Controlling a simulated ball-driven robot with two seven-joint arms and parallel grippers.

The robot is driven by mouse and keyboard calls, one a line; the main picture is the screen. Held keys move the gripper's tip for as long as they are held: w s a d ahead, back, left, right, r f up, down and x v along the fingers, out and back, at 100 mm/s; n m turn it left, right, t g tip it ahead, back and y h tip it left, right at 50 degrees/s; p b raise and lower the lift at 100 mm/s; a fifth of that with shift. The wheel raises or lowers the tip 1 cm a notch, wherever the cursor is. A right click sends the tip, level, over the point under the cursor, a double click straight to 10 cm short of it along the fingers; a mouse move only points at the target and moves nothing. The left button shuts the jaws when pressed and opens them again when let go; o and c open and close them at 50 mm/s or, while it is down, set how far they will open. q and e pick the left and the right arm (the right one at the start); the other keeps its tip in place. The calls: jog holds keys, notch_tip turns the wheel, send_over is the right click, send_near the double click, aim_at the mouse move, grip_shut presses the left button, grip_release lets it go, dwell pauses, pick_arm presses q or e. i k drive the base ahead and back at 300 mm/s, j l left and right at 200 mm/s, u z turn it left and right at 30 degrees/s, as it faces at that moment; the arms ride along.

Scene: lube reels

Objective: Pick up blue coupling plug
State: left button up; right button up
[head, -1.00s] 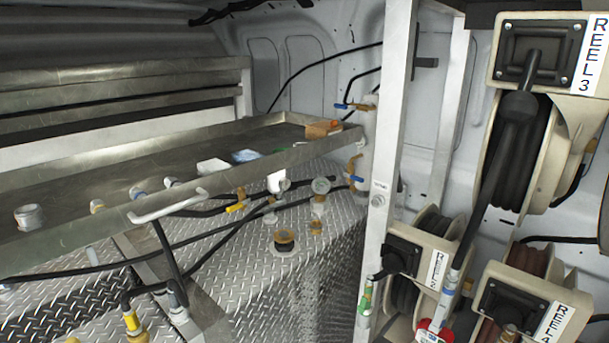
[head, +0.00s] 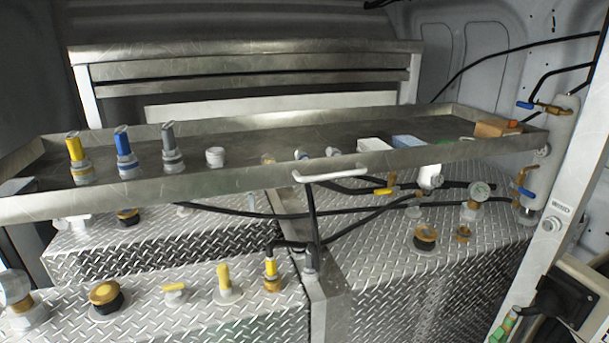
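The blue coupling plug (head: 124,154) stands upright on the left part of the long metal tray (head: 250,184). It has a blue upper part and a grey base. It stands between a yellow plug (head: 77,160) on its left and a grey plug (head: 171,149) on its right. Nothing hides it except perhaps its foot, close behind the tray's front lip. Neither of my grippers shows in the head view.
A white handle (head: 330,174) sticks out from the tray's front. Small fittings and a brown box (head: 497,129) lie farther right on the tray. Below are diamond-plate tanks (head: 200,247) with caps, a gauge (head: 480,191) and black hoses. A metal post (head: 556,210) stands at right.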

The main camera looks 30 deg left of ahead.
aim_at(126, 154)
jog(key=u, duration=1.95)
